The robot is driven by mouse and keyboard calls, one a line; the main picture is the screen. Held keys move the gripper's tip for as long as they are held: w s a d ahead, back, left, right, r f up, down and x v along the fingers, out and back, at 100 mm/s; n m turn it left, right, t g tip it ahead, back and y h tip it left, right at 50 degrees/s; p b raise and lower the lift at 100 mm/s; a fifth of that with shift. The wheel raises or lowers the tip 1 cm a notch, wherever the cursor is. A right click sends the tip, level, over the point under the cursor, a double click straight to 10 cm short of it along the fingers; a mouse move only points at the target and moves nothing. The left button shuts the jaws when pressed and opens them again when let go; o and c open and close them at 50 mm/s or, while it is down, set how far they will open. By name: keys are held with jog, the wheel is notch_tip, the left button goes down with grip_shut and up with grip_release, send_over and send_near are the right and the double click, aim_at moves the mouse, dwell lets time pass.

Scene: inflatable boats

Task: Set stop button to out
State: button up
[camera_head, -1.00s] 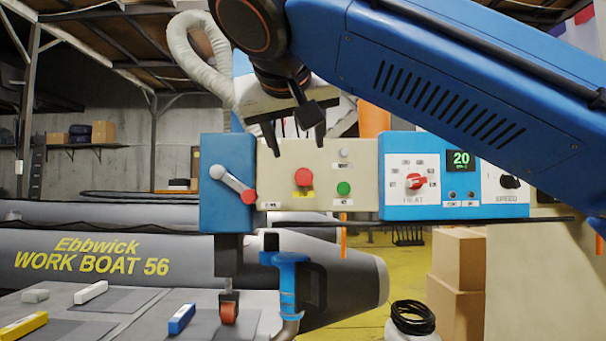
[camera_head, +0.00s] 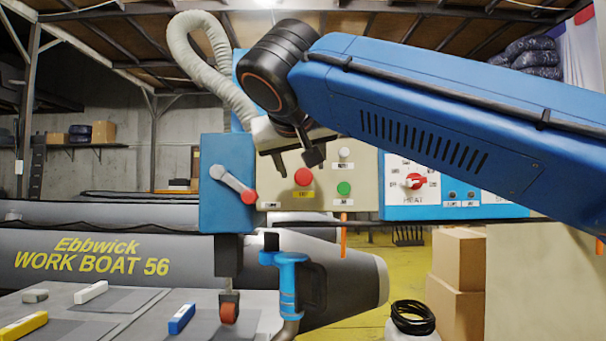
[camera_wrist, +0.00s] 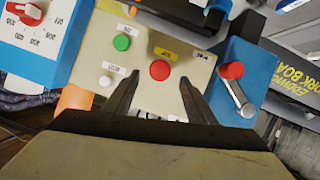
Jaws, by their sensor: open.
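The red stop button (camera_head: 303,177) is a round red cap with a yellow label below it on the cream control panel (camera_head: 362,190). It also shows in the wrist view (camera_wrist: 160,70). I cannot tell whether it is pressed in or out. My gripper (camera_wrist: 159,82) is open and empty, with its two dark fingers on either side of the button's lower part in the wrist view. In the head view my gripper (camera_head: 300,168) is just above the button, and its right finger is partly hidden. Contact with the button is not visible.
A green button (camera_head: 344,188) and a white button (camera_head: 344,153) sit right of the red one. A red-knobbed lever (camera_head: 232,184) is on the blue box at left.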

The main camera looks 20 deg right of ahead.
aim_at(303, 175)
jog(key=shift+x, duration=2.45)
